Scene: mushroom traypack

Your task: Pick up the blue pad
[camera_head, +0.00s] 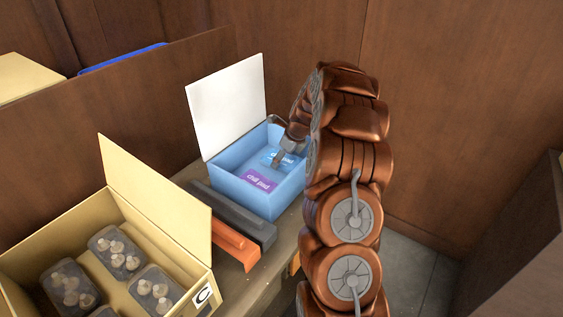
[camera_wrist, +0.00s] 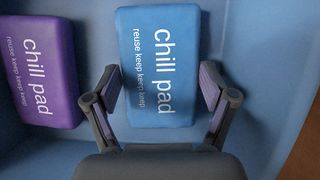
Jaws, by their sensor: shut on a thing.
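The blue pad (camera_wrist: 160,65), with white "chill pad" lettering, lies flat in the wrist view. It also shows in the head view (camera_head: 268,157), partly hidden behind my gripper. My gripper (camera_wrist: 162,88) has one finger on each side of the pad's near half and is shut on it. In the head view, my gripper (camera_head: 281,158) reaches down into the blue box (camera_head: 262,204). I cannot tell whether the pad is clear of the box floor.
A purple pad (camera_wrist: 42,65) lies left of the blue pad in the same box. The white lid (camera_head: 228,108) stands open. Dark grey (camera_head: 235,218) and orange (camera_head: 235,246) bars lie beside the box. A yellow box (camera_head: 165,240) holds mushroom trays.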

